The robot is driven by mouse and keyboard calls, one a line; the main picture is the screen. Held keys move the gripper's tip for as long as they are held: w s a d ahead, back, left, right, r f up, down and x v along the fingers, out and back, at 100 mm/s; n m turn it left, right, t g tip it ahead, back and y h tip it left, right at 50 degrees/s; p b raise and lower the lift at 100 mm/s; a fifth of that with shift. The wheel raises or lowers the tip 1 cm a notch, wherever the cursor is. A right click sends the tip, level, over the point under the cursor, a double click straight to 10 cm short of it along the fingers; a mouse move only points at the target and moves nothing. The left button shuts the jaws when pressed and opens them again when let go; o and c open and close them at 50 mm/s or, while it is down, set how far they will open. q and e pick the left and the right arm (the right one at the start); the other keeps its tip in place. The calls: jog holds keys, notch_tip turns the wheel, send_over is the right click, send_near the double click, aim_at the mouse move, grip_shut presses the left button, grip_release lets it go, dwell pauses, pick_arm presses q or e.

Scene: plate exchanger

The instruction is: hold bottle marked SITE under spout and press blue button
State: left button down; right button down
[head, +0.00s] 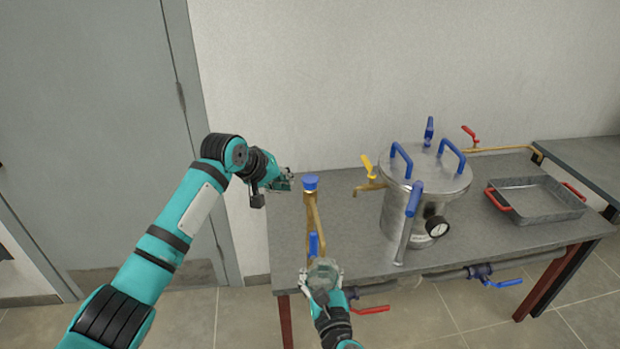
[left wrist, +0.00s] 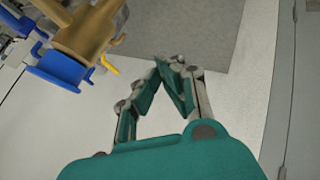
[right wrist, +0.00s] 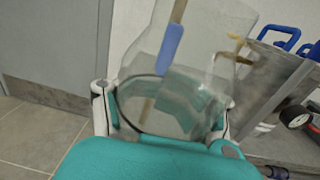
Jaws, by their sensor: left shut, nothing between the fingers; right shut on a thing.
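The clear bottle (head: 323,271) is in my right gripper (head: 322,287), at the table's front edge below the brass spout pipe (head: 310,212). It is also large in the right wrist view (right wrist: 150,60); no SITE marking is readable. The pipe and its blue lever (right wrist: 171,48) show through the clear wall. I cannot tell whether the outlet is over the bottle's mouth. The round blue button (head: 310,183) caps the brass pipe. My left gripper (head: 286,180) is shut and empty, just left of the button and apart from it.
A steel vessel (head: 425,200) with blue handles and a gauge (head: 437,227) stands right of the pipe. A yellow-handled tap (head: 369,168) is on its left. A metal tray (head: 537,207) with red handles lies at the right. The table's (head: 345,215) left rear corner is clear.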

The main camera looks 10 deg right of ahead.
aim_at(307, 177)
pick_arm(q)
jog(key=s+d+r, duration=0.2)
jog(key=r, duration=0.6)
jog(key=s+d+r+m, duration=0.1)
jog(key=s+d+r, duration=0.1)
jog(key=r, duration=0.7)
jog(key=shift+s+d+r, duration=0.15)
jog(key=shift+s+d, duration=0.25)
jog(key=shift+s, duration=0.05)
jog(key=shift+f, duration=4.4)
jog(key=shift+f+h, duration=0.15)
jog(key=shift+h, duration=0.15)
jog(key=shift+f, duration=0.25)
jog(key=shift+f, duration=0.6)
